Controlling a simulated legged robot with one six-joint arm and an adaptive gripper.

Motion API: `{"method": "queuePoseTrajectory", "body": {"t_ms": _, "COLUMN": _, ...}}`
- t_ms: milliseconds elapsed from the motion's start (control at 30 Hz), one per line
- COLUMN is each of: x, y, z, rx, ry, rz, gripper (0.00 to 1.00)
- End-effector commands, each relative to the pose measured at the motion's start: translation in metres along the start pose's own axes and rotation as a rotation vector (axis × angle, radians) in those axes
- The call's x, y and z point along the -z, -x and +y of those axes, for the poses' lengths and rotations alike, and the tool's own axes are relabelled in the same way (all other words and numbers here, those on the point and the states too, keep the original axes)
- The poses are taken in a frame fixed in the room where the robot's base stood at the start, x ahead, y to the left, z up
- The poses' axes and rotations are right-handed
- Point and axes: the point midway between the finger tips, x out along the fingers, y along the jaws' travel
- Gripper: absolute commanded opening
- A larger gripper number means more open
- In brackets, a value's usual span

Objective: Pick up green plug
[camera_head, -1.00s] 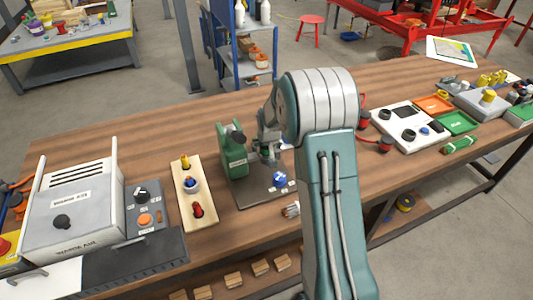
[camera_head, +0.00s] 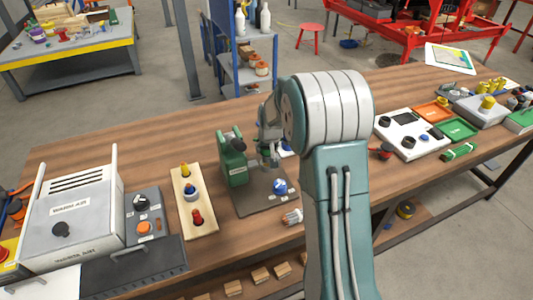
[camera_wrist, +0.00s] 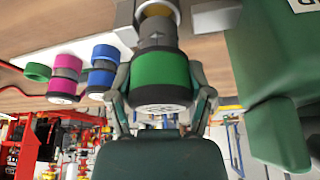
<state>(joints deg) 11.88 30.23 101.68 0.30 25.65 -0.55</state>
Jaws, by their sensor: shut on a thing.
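The green plug (camera_wrist: 160,70) fills the middle of the wrist view, a ribbed green band with a pale end face towards the camera. My gripper (camera_wrist: 160,98) is shut on it, one finger on each side. Behind the plug is a grey metal fitting with a brass-coloured part (camera_wrist: 158,10); I cannot tell whether the plug is still joined to it. In the head view my gripper (camera_head: 268,160) is beside the green pump unit (camera_head: 232,163), and the green plug cannot be made out there.
A magenta plug (camera_wrist: 66,75) and a blue plug (camera_wrist: 102,70) sit left of the green plug. The green housing (camera_wrist: 275,70) stands close on the right. A wooden board with coloured knobs (camera_head: 204,222) and a grey heater box (camera_head: 72,208) lie left on the bench.

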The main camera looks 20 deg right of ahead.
Motion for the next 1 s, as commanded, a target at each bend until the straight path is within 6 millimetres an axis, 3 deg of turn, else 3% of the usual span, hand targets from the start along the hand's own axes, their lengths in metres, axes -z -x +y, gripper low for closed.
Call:
{"method": "queuePoseTrajectory", "body": {"t_ms": 233, "x": -0.017, "y": 0.061, "z": 0.002, "rx": 0.000, "ry": -0.001, "rz": 0.007, "gripper": 0.09}}
{"method": "queuePoseTrajectory", "body": {"t_ms": 500, "x": -0.060, "y": 0.105, "z": 0.004, "rx": 0.000, "ry": -0.002, "rz": 0.004, "gripper": 0.09}}
{"method": "queuePoseTrajectory", "body": {"t_ms": 733, "x": -0.081, "y": 0.126, "z": 0.005, "rx": 0.000, "ry": -0.001, "rz": 0.002, "gripper": 0.09}}
{"method": "queuePoseTrajectory", "body": {"t_ms": 1000, "x": -0.087, "y": 0.131, "z": 0.004, "rx": 0.000, "ry": 0.000, "rz": 0.000, "gripper": 0.09}}
